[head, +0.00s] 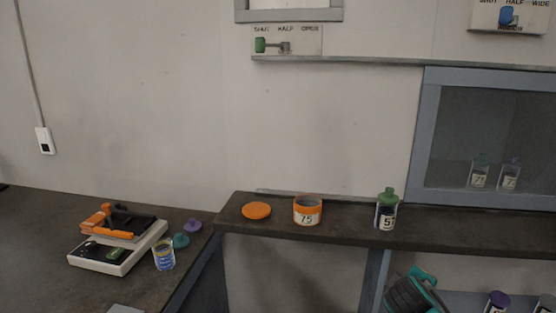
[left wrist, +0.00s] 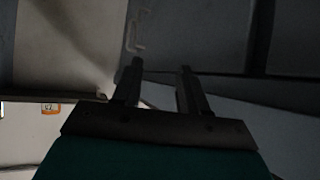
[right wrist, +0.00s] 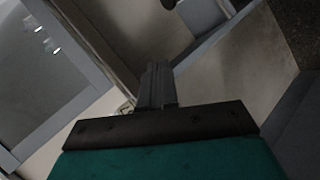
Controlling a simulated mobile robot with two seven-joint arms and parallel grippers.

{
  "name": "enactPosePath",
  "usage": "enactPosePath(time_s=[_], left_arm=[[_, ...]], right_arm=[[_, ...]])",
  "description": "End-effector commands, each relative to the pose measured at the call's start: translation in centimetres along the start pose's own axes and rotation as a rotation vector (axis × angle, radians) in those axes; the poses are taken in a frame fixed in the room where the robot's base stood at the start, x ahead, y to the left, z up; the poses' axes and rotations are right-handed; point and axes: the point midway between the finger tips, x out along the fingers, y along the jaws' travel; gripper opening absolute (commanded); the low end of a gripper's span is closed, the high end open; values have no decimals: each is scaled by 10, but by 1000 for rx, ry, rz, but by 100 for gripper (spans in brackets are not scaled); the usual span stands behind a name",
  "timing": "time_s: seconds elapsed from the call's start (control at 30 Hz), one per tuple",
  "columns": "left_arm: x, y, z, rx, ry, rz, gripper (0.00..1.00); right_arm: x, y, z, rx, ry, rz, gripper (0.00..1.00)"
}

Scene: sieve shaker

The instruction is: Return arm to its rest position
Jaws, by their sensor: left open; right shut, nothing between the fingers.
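My left gripper (left wrist: 160,82) shows in the left wrist view with its two dark fingers apart and nothing between them. My right gripper (right wrist: 156,72) shows in the right wrist view with its fingers together and empty. Neither gripper's fingertips can be made out in the head view. A dark and teal part of one of my arms shows there at the bottom right, below the shelf. Neither gripper touches anything that I can see.
The dark shelf (head: 345,236) holds an orange lid (head: 256,210), an orange sieve marked 75 (head: 307,211) and a green-topped jar (head: 386,212). On the left counter (head: 35,225) are a white device (head: 100,256), a small glass jar (head: 164,257) and teal and purple lids.

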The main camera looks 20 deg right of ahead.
Motion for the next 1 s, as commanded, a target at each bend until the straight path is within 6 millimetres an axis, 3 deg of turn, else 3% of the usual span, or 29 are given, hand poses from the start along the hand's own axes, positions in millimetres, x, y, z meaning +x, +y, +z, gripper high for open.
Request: enactPosePath(time_s=[0.03,0.1,0.2,0.4,0.6,1.0], left_arm=[[0,0,0,0,0,0,43],[0,0,0,-1,0,0,43],[0,0,0,-1,-1,-1,43],[-1,-2,2,-1,-4,-4,43],[-1,-2,2,-1,-5,-5,43],[-2,-2,3,-1,-7,-4,43]], right_arm=[[-18,-37,5,14,15,-91,0],[-46,-81,13,43,29,-215,0],[-86,-130,24,84,34,-377,0],[-160,-190,44,157,16,-633,0],[-231,-223,61,229,-22,-853,0],[-189,-264,22,320,231,-819,0]])
